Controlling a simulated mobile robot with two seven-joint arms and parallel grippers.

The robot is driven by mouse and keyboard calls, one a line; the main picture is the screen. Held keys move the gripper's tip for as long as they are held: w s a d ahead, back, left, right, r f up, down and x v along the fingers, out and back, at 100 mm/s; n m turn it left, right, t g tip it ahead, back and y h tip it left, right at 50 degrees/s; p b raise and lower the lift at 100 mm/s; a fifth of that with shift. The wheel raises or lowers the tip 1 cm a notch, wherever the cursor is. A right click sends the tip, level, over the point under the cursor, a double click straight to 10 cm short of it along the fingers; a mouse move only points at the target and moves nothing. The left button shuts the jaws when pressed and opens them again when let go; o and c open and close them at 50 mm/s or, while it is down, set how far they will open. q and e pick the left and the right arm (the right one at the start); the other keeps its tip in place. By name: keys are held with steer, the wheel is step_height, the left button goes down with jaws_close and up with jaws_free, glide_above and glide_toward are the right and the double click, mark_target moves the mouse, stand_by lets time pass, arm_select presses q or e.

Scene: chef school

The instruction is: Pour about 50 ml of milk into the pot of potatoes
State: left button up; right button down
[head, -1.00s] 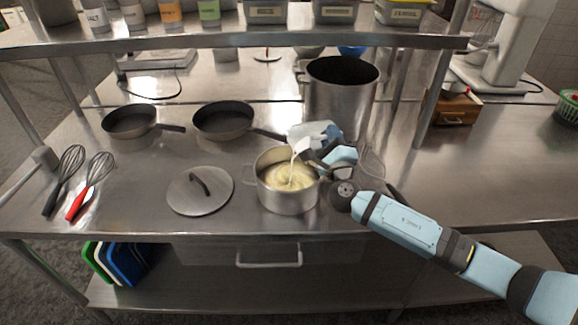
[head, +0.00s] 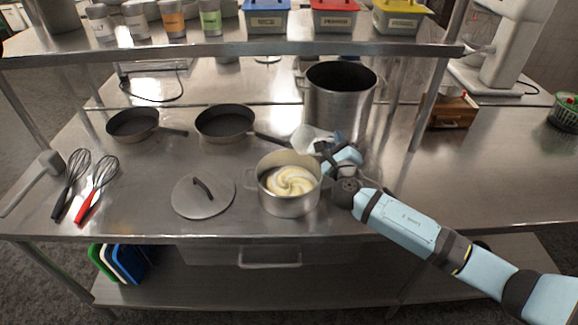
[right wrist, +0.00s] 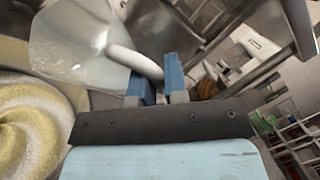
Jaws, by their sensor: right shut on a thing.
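The steel pot (head: 289,204) stands on the counter, holding pale yellow potatoes (head: 290,181) with a white swirl across the top. The swirl also shows at the left of the right wrist view (right wrist: 35,130). My right gripper (head: 328,153) is shut on the handle of a clear milk jug (head: 308,136), just behind and right of the pot. In the right wrist view, the white handle (right wrist: 135,61) lies between the blue fingers and the jug body (right wrist: 75,42) is see-through. No milk stream shows. How much milk is left in the jug I cannot tell. My left gripper is out of view.
A lid (head: 203,196) lies left of the pot. Two dark pans (head: 225,122) (head: 132,124) and a tall stockpot (head: 340,105) stand behind. Two whisks (head: 97,187) lie at the left. A shelf (head: 230,48) crosses above the counter's back. The counter at the right is fairly clear.

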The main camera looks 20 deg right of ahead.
steer(key=shift+w+d+r+m+p, duration=0.15)
steer(key=shift+r+m+p, duration=0.25)
steer(key=shift+p, duration=0.45)
steer(key=shift+d+r+m+g+p, duration=0.1)
steer(key=shift+r+m+g+p, duration=0.25)
steer(key=shift+p, duration=0.45)
steer(key=shift+f, duration=0.2)
stand_by(0.4)
